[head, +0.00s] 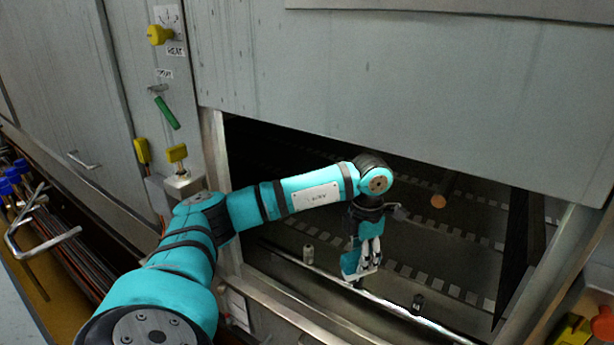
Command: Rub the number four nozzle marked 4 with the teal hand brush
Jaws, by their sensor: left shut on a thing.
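My left arm reaches through the opening of the grey machine, and my left gripper (366,268) points down just above a pale pipe. It is shut on the teal hand brush (350,263), which is small in view and partly covered by the fingers. Nozzles stand along the pipe: a pale one (308,255) left of the gripper and a dark one (418,302) to its right. A dark piece shows under the brush, maybe another nozzle; I cannot tell whether the brush touches it. No number mark is readable. My right gripper is out of view.
The grey hood (420,90) hangs over the opening, and a metal post (217,170) bounds it at left. A round brown-ended bar (438,200) sticks out inside at right. A yellow knob (157,35) and a green handle (166,112) are on the left panel.

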